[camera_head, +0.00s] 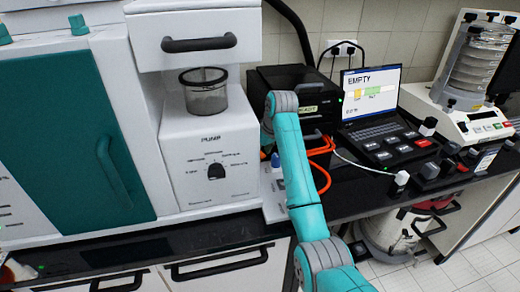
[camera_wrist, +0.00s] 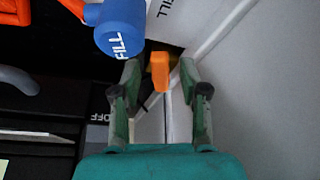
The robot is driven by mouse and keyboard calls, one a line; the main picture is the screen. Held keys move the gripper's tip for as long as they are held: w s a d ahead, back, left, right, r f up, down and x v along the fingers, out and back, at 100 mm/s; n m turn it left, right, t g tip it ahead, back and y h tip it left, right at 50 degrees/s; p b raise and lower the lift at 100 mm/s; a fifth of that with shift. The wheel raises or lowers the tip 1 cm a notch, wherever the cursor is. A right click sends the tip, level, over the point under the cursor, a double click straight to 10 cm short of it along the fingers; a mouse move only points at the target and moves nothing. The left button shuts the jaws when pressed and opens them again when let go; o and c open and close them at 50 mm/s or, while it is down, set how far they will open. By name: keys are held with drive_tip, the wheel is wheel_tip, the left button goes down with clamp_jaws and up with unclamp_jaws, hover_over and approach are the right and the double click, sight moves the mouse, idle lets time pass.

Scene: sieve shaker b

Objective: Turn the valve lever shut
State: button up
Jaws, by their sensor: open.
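In the wrist view, an orange lever (camera_wrist: 160,70) stands near the top middle, with a little yellow beside its base. I take it to be the valve lever. My gripper (camera_wrist: 160,80) is open, with one finger on each side of the lever and gaps showing on both sides. A blue part marked FILL (camera_wrist: 122,30) sits just left of and above the lever. In the head view, a small blue part (camera_head: 275,160) shows beside my arm. My arm hides the lever and my gripper there.
An orange hose (camera_head: 324,180) curls right of my arm. A white pump unit (camera_head: 205,150) with a dial stands to the left. A black box (camera_head: 290,80), a laptop (camera_head: 372,95) and a sieve shaker (camera_head: 470,90) stand to the right. A pale panel (camera_wrist: 270,80) borders my gripper's right side.

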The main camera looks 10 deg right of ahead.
clamp_jaws()
drive_tip(key=shift+s+a+m, duration=0.1)
drive_tip(key=shift+a+m, duration=0.2)
drive_tip(key=shift+m, duration=0.5)
unclamp_jaws()
drive_tip(key=a+v, duration=0.1)
drive_tip(key=v, duration=0.6)
drive_tip(key=shift+s+d+r, duration=0.2)
drive_tip(key=shift+d+r, duration=0.05)
drive_tip(key=shift+d, duration=0.1)
